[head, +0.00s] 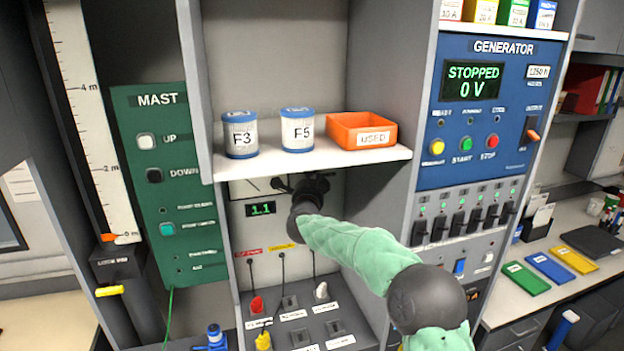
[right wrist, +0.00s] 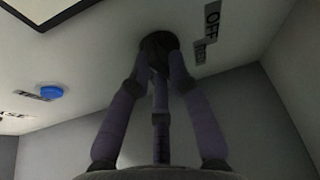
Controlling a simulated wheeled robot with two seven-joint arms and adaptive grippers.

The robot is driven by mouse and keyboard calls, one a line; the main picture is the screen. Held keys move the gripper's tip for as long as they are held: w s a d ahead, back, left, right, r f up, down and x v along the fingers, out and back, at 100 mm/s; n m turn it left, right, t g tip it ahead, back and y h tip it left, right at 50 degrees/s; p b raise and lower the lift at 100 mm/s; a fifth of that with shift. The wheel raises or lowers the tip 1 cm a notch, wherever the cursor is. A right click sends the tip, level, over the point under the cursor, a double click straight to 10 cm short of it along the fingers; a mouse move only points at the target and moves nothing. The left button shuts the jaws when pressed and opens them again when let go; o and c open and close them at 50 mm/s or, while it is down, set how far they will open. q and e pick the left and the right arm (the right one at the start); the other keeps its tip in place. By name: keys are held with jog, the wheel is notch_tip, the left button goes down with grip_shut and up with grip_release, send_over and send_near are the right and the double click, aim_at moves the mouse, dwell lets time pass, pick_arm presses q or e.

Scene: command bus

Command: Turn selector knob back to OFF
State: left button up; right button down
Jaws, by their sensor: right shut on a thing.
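The selector knob (right wrist: 158,40) is dark and round in the right wrist view, mounted on a pale panel. A label reading OFF (right wrist: 212,14) is beside it, with another small label next to that. My right gripper (right wrist: 160,58) is shut on the knob, its fingers closing around it and hiding much of it. Which way the knob points cannot be told. In the head view my right gripper (head: 302,184) is at the panel just under the white shelf, and I cannot make out the knob there. My left gripper is not in view.
The white shelf (head: 345,157) above my right gripper holds cans F3 (head: 240,140) and F5 (head: 298,133) and an orange USED bin (head: 362,131). A display reads 1.1 (head: 260,209). The generator panel (head: 480,115) reads STOPPED, 0 V. Plugs and sockets lie below.

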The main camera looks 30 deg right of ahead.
jog(key=shift+d+f+n+t+y+b, duration=0.2)
jog(key=shift+n+t+y+b, duration=0.8)
jog(key=shift+n+b, duration=1.85)
jog(key=shift+d+f+n+t+y+b, duration=0.15)
jog(key=shift+n+t+y+b, duration=1.3)
jog(key=shift+n, duration=2.3)
jog(key=shift+d+f+n+t+y+b, duration=0.15)
jog(key=shift+n+t+y+b, duration=0.45)
jog(key=shift+n+b, duration=2.45)
jog(key=shift+r+n, duration=0.15)
jog(key=shift+n, duration=0.3)
jog(key=c, duration=1.1)
grip_release()
jog(key=shift+s, duration=0.1)
jog(key=shift+c, duration=0.2)
jog(key=shift+r, duration=0.15)
jog(key=shift+s, duration=0.1)
